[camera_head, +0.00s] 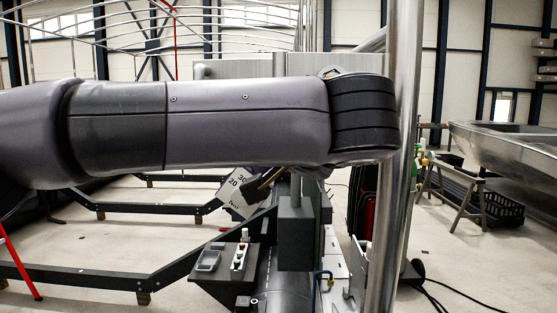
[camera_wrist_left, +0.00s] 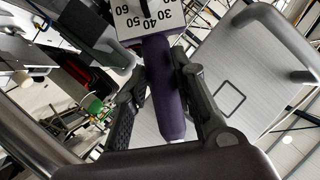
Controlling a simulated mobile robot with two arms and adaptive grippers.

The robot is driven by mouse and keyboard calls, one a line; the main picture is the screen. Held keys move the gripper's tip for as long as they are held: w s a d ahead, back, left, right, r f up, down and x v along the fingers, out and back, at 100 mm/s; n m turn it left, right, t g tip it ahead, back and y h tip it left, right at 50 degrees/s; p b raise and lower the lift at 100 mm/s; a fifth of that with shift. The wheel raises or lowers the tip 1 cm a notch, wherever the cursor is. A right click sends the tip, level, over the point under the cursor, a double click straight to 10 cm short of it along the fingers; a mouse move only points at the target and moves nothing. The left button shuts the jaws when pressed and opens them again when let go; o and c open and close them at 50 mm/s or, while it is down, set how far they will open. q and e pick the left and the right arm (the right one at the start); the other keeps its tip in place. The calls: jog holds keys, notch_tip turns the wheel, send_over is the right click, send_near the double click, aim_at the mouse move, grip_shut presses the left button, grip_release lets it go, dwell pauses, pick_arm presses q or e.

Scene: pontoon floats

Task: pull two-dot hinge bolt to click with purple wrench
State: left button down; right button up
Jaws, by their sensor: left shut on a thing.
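The purple wrench (camera_wrist_left: 168,105) runs between the two dark fingers of my left gripper (camera_wrist_left: 162,85) in the left wrist view, and the gripper is shut on its handle. A white scale plate (camera_wrist_left: 148,22) with black numbers from 30 to 60 and a dark pointer shows at the handle's far end. In the head view a tilted white plate (camera_head: 236,198) marked 20 and 30 shows below my left arm, which hides the left gripper there. I cannot make out the two-dot hinge bolt in either view. My right gripper is not in view.
A thick metal post (camera_head: 393,200) stands right of my left arm's end. Dark floor rails (camera_head: 80,275) lie left. A metal boat hull (camera_head: 510,150) rests on trestles at right.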

pick_arm(q)
jog(key=shift+a+r, duration=0.3)
dwell(0.4)
jog(key=shift+a+r+m+y, duration=0.4)
jog(key=shift+m, duration=0.1)
jog(key=shift+a+r, duration=0.1)
jog(key=shift+r, duration=0.05)
dwell(0.3)
jog(key=shift+a+r+m+t, duration=0.3)
jog(key=shift+a, duration=0.05)
jog(key=shift+a+r+y, duration=0.2)
jog(key=shift+r+y, duration=0.05)
jog(key=shift+y, duration=0.15)
jog(key=shift+a+r+m, duration=0.2)
jog(key=shift+r+m, duration=0.1)
jog(key=shift+m, duration=0.1)
dwell(0.5)
jog(key=shift+d+f+n+b, duration=0.3)
jog(key=shift+d+f+n, duration=0.15)
jog(key=shift+f, duration=0.2)
